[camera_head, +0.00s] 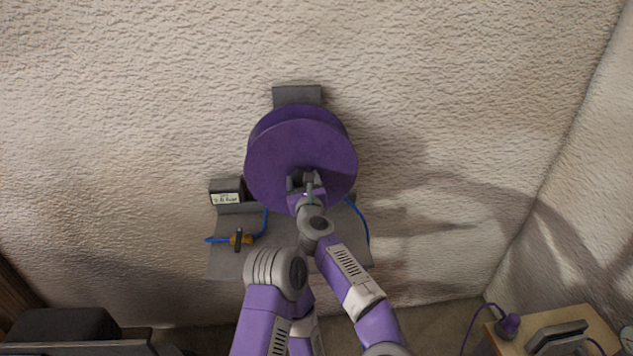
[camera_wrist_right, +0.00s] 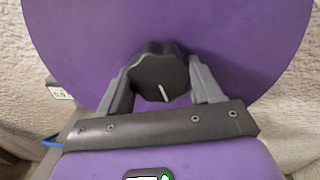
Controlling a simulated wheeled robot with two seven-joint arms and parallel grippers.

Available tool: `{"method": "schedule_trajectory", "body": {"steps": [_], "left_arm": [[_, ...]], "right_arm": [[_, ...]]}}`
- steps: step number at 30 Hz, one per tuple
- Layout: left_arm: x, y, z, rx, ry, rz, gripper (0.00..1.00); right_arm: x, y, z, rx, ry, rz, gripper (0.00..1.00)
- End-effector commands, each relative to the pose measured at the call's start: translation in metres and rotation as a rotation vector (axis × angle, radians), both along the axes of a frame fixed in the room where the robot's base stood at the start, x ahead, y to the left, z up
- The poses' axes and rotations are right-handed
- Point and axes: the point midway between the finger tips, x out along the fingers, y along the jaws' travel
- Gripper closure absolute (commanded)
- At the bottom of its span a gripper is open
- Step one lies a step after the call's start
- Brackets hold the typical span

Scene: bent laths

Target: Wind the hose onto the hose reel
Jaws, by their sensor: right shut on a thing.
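The hose reel (camera_head: 300,150) is a large purple drum with two round flanges, mounted on the wall, and its front flange fills much of the right wrist view (camera_wrist_right: 90,50). My right gripper (camera_head: 303,182) is at the lower middle of the front flange. In the right wrist view its fingers (camera_wrist_right: 160,85) are shut on a black fluted knob (camera_wrist_right: 160,72) with a white mark. The blue hose (camera_head: 361,217) shows in a curve below right of the reel. A blue length also shows at lower left (camera_head: 265,222). The drum's core is hidden. My left gripper is not seen.
A grey plate (camera_head: 225,262) lies under the reel, with an orange fitting with a dark handle (camera_head: 240,239) near it. A labelled dark box (camera_head: 227,192) is left of the reel. A wooden table (camera_head: 590,322) with a purple object stands at lower right.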

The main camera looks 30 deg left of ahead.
Motion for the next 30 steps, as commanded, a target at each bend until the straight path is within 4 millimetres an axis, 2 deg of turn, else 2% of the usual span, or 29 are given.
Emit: {"method": "schedule_trajectory", "body": {"steps": [15,30], "left_arm": [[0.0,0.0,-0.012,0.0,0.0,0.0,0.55],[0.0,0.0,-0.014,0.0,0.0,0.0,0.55]], "right_arm": [[-0.004,0.007,0.002,0.281,0.21,0.011,0.9],[-0.004,0.007,0.003,0.338,0.254,0.01,0.9]]}}
